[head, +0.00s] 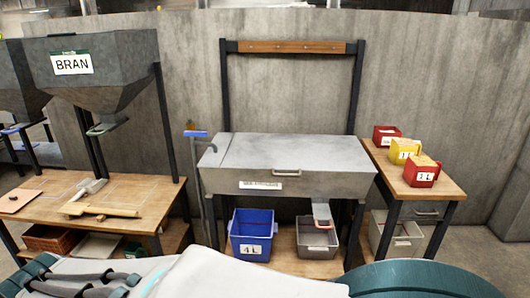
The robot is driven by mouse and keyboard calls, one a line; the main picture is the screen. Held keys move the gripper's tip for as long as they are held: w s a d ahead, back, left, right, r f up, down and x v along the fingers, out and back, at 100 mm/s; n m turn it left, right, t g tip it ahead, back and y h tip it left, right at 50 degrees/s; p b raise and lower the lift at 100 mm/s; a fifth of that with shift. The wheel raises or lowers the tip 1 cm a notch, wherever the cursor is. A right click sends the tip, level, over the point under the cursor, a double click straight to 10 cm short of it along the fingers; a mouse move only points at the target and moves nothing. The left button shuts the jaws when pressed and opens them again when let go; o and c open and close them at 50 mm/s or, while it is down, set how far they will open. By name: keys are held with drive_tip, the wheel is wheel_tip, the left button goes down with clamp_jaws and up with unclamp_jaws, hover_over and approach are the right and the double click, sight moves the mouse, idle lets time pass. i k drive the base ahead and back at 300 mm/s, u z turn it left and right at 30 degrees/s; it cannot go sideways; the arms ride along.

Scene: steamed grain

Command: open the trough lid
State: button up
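The trough (225,184) is a grey metal box on dark legs in the middle of the head view, against the wall. Its flat grey lid (300,152) lies level across the top and looks shut. A small metal handle (286,173) sits at the front edge, right of the middle. A white label (260,185) is on the front face, its text too small to read. A spout (322,214) with a reddish lower edge hangs under the right part. My gripper is not in view; only white and teal parts of my body show along the bottom.
A BRAN hopper (95,62) stands above a wooden bench (125,196) on the left. A blue 4 L bin (250,230) and a grey bin (318,238) are under the trough. Red and yellow containers stand on the right side table (397,174). A wooden-topped frame (290,47) rises behind.

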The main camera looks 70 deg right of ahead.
sight(300, 153)
drive_tip(key=z, duration=2.9)
drive_tip(key=i, duration=0.8)
drive_tip(key=z, duration=0.1)
